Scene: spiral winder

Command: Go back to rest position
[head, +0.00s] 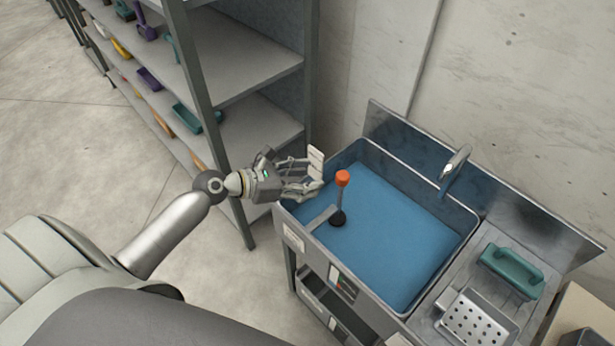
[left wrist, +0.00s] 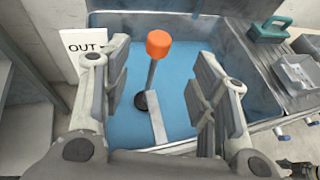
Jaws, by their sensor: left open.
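My left gripper (head: 312,178) is open and empty at the left edge of a blue-floored metal basin (head: 400,235). In the left wrist view its two fingers (left wrist: 160,90) stand apart, with a lever's orange knob (left wrist: 158,43) showing between them farther off. In the head view the orange knob (head: 343,178) tops a grey stem on a black round base, just right of the fingertips and apart from them. A flat grey bar runs from the base to the basin's front rim.
A shelf rack (head: 245,75) with coloured tools stands left of the basin, close behind my left arm. A tap (head: 455,165) rises at the basin's back. A green-handled block (head: 511,270) and a perforated metal tray (head: 475,322) sit to the right. Open floor lies at left.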

